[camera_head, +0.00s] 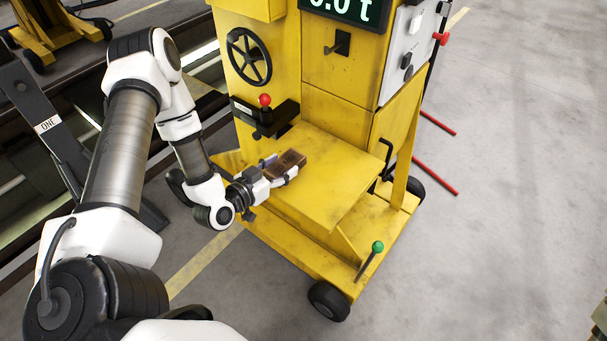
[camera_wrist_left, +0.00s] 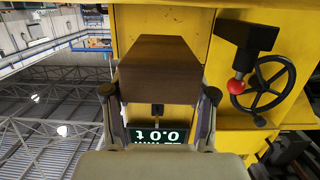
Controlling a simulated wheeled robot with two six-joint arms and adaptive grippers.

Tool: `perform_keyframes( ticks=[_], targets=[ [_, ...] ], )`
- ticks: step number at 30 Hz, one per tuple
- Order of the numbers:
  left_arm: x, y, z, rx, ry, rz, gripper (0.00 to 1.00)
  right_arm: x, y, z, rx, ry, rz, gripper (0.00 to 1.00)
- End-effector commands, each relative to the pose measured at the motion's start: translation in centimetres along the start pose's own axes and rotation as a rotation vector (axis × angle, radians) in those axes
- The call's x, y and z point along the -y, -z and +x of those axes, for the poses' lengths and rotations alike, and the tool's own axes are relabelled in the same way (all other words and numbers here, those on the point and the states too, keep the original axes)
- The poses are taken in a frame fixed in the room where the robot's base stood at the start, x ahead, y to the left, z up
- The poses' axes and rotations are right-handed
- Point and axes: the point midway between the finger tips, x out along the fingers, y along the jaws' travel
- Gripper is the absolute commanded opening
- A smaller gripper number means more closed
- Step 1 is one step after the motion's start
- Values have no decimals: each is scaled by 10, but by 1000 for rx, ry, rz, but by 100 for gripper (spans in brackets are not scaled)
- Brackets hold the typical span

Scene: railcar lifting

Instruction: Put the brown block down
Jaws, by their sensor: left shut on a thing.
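The brown block (camera_head: 287,163) is held at the end of my left arm, over the left part of the flat yellow shelf (camera_head: 325,190) on the lifting machine. My left gripper (camera_head: 281,175) is shut on the block. In the left wrist view the block (camera_wrist_left: 158,72) sits between the two fingers of the gripper (camera_wrist_left: 160,97). I cannot tell whether the block touches the shelf. My right gripper is not in view.
Behind the shelf, the yellow machine carries a black handwheel (camera_head: 249,57), a red-knobbed lever (camera_head: 265,101) and a display (camera_head: 343,9). A crank (camera_head: 385,160) and a green-knobbed lever (camera_head: 370,258) stand near the shelf's right side. The shelf's middle and right are clear.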

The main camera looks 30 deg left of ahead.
Motion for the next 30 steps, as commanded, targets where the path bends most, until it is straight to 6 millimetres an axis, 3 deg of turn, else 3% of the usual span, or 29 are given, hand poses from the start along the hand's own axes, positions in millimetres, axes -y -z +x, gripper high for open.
perform_keyframes(
  ticks=[3, 9, 15, 25, 26, 27, 30],
  targets=[
    [-17, 3, 26, 0, -8, 6, 18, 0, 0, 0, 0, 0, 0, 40],
    [-30, 6, 51, -1, -3, 2, 18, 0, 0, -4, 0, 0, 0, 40],
    [-30, -26, 58, 1, 0, 0, 18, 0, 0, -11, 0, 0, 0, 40],
    [-29, -33, 59, -1, 1, -2, 18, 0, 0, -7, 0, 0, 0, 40],
    [-29, -32, 59, 0, 1, -2, 64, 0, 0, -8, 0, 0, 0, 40],
    [-29, -31, 59, 0, 1, -2, 78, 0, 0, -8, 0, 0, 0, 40],
    [-29, -31, 58, 0, 1, -2, 82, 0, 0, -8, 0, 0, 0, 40]
  ],
)
